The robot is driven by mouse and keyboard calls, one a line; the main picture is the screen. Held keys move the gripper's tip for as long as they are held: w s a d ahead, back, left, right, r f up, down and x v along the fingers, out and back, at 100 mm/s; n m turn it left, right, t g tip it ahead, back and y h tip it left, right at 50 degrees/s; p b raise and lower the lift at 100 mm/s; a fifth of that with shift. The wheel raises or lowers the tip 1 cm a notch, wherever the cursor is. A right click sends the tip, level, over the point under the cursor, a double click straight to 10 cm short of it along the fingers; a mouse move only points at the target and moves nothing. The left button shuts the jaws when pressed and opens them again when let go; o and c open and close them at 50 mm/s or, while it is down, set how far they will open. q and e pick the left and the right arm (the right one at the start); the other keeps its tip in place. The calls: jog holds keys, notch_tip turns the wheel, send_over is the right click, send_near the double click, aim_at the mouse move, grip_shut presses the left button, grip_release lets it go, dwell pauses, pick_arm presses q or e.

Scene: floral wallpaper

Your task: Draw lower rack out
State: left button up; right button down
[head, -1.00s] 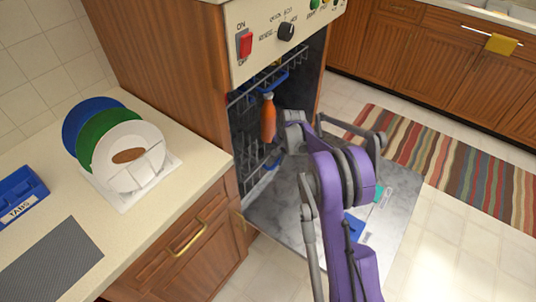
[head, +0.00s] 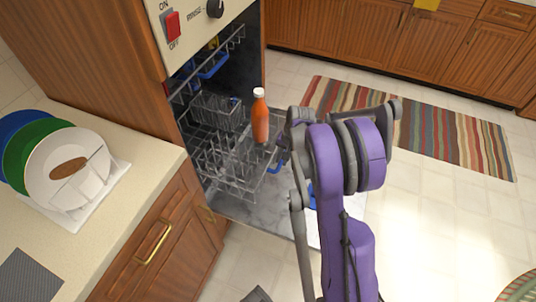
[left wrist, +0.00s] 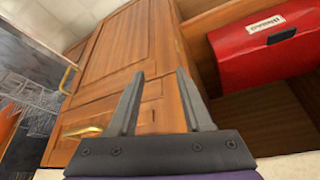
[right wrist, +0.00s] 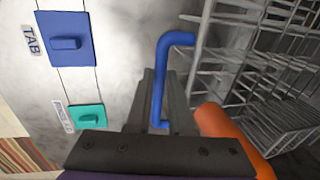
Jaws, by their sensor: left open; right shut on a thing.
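The lower rack (head: 222,165) is grey wire and stands partly out of the dishwasher, over its open door. Its blue handle (right wrist: 168,62) shows in the right wrist view between the fingers of my right gripper (right wrist: 162,95), which is shut on it. In the head view the handle (head: 277,165) is partly hidden, and my purple right arm hides the gripper's fingers. An orange bottle (head: 260,120) with a white cap stands upright at the rack. My left gripper (left wrist: 158,85) is open and empty in front of wooden cabinet doors.
The upper rack's blue handle (head: 213,66) is inside the dishwasher. The open door (right wrist: 120,25) carries blue and teal compartment lids. A counter (head: 130,170) with plates in a holder stands on the left. A striped rug (head: 440,130) lies on open floor. A red box (left wrist: 265,45) sits in an open cabinet.

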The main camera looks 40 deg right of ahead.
jog(key=s+d, duration=0.3)
jog(key=s, duration=0.5)
jog(key=shift+s+d, duration=0.4)
jog(key=c, duration=1.1)
grip_release()
jog(key=shift+r, duration=0.1)
jog(key=r, duration=0.3)
jog(key=s+r+p, duration=0.1)
jog(key=r, duration=0.3)
jog(key=s+r, duration=0.1)
jog(key=r, duration=0.2)
jog(key=shift+d+r+p, duration=0.25)
jog(key=shift+d+p, duration=0.1)
jog(key=shift+p, duration=0.05)
